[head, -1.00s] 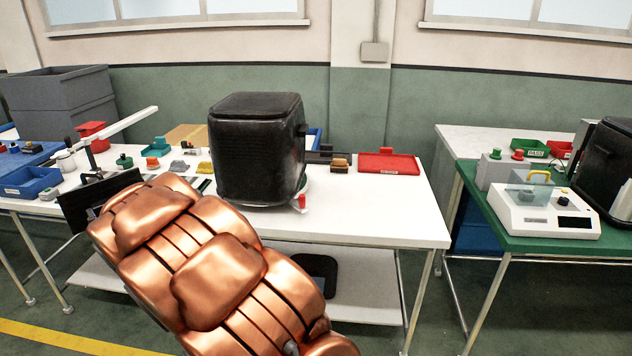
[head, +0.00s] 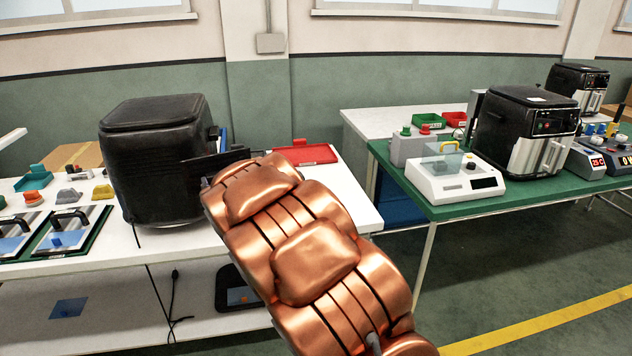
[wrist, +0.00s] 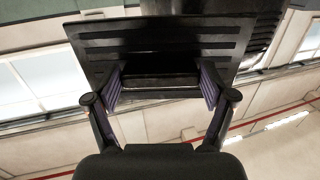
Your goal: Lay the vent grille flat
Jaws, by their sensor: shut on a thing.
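The vent grille is a black rectangular plate with long slots; in the wrist view the grille (wrist: 155,48) spans the space in front of my fingers. In the head view the grille (head: 204,165) is a thin dark shape held tilted in the air, overlapping the right side of the black fryer (head: 152,165). Whether it touches the fryer cannot be told. My copper arm hides most of the gripper there.
The white table (head: 180,248) carries the fryer, small coloured parts and framed panels with handles (head: 70,225) at left. A red tray (head: 305,155) lies behind my arm. A green table (head: 460,195) at right holds a white tester (head: 455,180) and another fryer (head: 520,130).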

